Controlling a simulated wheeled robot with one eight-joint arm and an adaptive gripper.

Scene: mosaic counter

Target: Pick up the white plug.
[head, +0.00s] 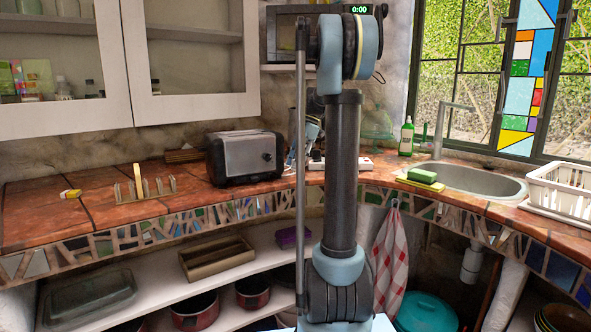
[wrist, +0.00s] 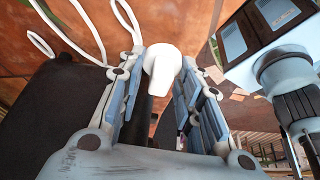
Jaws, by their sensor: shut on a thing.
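The white plug (wrist: 163,66) shows in the wrist view between the two fingers of my gripper (wrist: 160,82). The gripper is shut on it, with a finger on each side. A thin white cable (wrist: 88,22) loops at the upper left of the wrist view; where it joins the plug I cannot tell. In the head view my arm hides the plug and most of the gripper, which is behind it near the toaster (head: 243,157).
A white power strip (head: 350,163) lies on the tiled counter (head: 105,205) behind my arm. A toast rack (head: 145,187) stands at the left. The sink (head: 455,180), a sponge (head: 423,175), a soap bottle (head: 406,138) and a dish rack (head: 560,190) are at the right.

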